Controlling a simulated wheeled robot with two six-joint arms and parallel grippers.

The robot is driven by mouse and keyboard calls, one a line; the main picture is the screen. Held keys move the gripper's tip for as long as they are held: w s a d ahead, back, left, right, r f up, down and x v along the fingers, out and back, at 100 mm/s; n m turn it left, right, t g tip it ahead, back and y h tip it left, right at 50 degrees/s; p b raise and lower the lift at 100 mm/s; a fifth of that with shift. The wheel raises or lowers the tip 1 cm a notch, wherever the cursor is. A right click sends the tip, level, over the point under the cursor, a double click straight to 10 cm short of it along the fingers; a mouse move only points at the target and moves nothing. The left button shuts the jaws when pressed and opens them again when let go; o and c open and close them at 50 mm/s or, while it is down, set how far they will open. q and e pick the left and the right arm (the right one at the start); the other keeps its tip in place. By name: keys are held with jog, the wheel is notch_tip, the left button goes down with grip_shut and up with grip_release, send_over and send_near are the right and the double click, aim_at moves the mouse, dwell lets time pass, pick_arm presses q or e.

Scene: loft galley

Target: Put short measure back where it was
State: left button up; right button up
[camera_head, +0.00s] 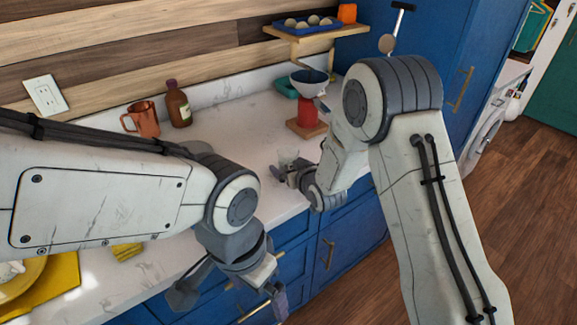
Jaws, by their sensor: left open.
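A small pale, clear cup (288,157), which looks like the short measure, is at the fingertips of my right gripper (287,172), over the front part of the white counter. The fingers appear closed around its lower part, which they hide. I cannot tell whether its base touches the counter. My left gripper (229,300) is open and empty, fingers spread and pointing down, in front of the blue cabinet fronts and beyond the counter's front edge.
A copper mug (143,119) and a brown bottle (178,105) stand at the back. A white bowl (308,82) sits above a red scale-like base (306,115). A shelf (290,36) holds a blue tray. A yellow cloth (62,277) lies lower left. The middle counter is clear.

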aim_at(289, 157)
jog(key=shift+r, duration=0.1)
jog(key=shift+r, duration=0.2)
jog(key=b+v, duration=0.1)
jog(key=v, duration=1.1)
jog(key=shift+f+b, duration=0.1)
jog(key=shift+b, duration=0.3)
jog(key=p+x, duration=0.2)
jog(key=x, duration=1)
jog(key=shift+r, duration=1.35)
